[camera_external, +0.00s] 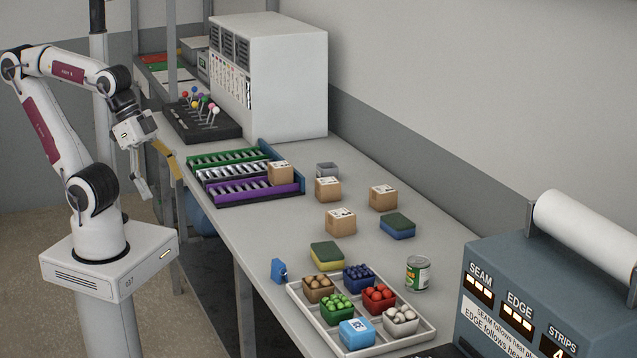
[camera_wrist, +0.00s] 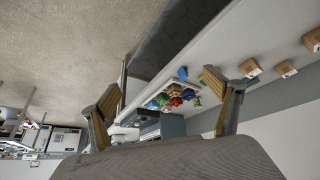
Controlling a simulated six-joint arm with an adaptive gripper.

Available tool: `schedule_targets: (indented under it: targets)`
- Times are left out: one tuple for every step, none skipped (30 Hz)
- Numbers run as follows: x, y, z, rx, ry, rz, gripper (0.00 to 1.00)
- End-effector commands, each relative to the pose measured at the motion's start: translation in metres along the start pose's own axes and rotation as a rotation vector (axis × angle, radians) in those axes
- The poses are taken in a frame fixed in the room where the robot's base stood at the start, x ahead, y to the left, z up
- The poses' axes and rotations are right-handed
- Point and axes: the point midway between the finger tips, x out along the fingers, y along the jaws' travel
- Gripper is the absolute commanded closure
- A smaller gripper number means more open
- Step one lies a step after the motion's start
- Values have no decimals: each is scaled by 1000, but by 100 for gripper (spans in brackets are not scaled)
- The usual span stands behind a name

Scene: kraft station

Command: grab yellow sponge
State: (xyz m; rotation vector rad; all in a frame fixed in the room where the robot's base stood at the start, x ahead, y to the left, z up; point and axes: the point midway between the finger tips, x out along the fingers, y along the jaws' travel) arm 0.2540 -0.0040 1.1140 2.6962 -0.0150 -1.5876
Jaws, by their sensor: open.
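The yellow sponge (camera_external: 326,255) has a dark green top and lies flat on the table, just behind the white tray, in the external view. My gripper (camera_external: 163,186) is raised at the left, beyond the table's left edge and well away from the sponge. Its fingers are spread, with nothing between them. In the wrist view my gripper (camera_wrist: 160,82) also shows open, with yellowish pads on both fingers.
A blue sponge with a green top (camera_external: 397,229) lies farther right. The white tray (camera_external: 308,321) holds several small filled boxes. A blue object (camera_external: 279,271) and a can (camera_external: 418,273) stand near it. Cardboard boxes (camera_external: 340,222) stand behind.

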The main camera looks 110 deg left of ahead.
Motion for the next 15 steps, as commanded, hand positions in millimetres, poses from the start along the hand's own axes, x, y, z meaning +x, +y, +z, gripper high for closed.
schedule_targets:
  targets:
    - [3,2,-5,-4,3,8,11]
    - [5,4,-8,-7,9,14,11]
    - [9,6,-14,-11,16,22,11]
    - [11,8,-18,-15,23,29,11]
    - [14,10,-23,-21,31,36,11]
    - [18,13,-30,-28,41,46,11]
    - [22,15,-36,-34,49,53,11]
    - [25,17,-42,-41,59,61,11]
    - [30,19,-49,-50,71,70,11]
    - [34,21,-55,-58,81,77,11]
    - [38,23,-61,-65,89,82,11]
    - [42,25,-69,-77,102,90,11]
    - [46,26,-74,-84,111,95,11]
    - [50,27,-80,-94,121,100,11]
    - [55,28,-87,-106,134,105,11]
